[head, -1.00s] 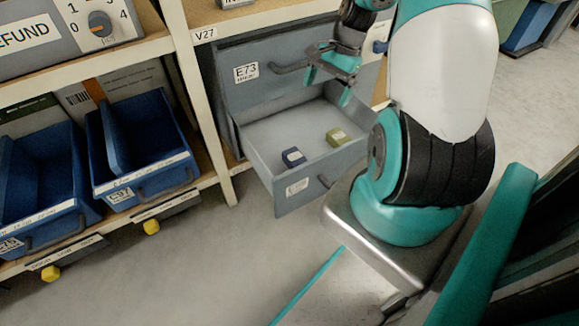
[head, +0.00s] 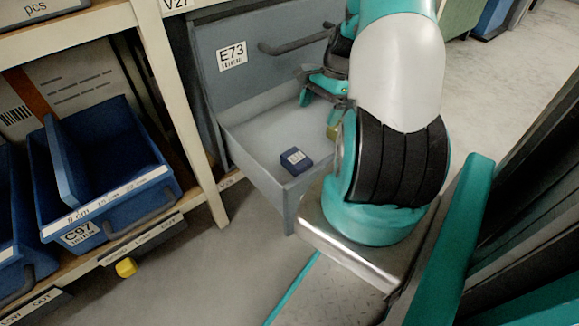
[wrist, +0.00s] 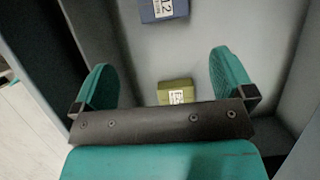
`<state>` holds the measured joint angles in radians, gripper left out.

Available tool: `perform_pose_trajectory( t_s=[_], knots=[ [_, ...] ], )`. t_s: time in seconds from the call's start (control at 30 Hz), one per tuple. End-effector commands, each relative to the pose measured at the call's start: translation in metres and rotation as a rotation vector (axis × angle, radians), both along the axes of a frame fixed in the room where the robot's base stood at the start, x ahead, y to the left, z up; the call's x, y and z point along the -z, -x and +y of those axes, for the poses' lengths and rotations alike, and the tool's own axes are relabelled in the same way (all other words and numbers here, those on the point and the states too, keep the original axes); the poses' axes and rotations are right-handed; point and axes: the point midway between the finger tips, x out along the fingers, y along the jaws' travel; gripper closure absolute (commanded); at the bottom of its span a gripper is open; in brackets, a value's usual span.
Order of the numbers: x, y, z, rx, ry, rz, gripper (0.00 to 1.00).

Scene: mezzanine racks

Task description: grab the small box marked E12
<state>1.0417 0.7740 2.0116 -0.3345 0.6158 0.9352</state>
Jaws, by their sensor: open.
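A small dark blue box (head: 296,161) with a white label lies in the open grey drawer (head: 262,172). In the wrist view the blue box (wrist: 160,10) is cut by the top edge, and its label shows "12"; the first character is not readable. A small green box (wrist: 176,92) lies nearer, partly hidden by my gripper's crossbar. In the head view the green box (head: 332,131) is mostly behind my arm. My gripper (wrist: 164,65) is open and empty above the drawer floor. The blue box is beyond the fingertips. In the head view my gripper (head: 322,90) is partly hidden.
The closed drawer front marked E73 (head: 231,56) stands behind the open drawer, with a protruding handle (head: 290,42). The drawer walls rise around the boxes. A rack post (head: 180,110) and a blue bin marked C97 (head: 100,190) stand at left.

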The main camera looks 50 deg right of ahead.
Motion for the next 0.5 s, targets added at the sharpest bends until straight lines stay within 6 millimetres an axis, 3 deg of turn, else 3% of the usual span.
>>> perform_pose_trajectory(
  t_s=[0.5],
  knots=[
    [0.1,-0.014,0.045,-0.017,-0.002,0.001,0.0]
  ],
)
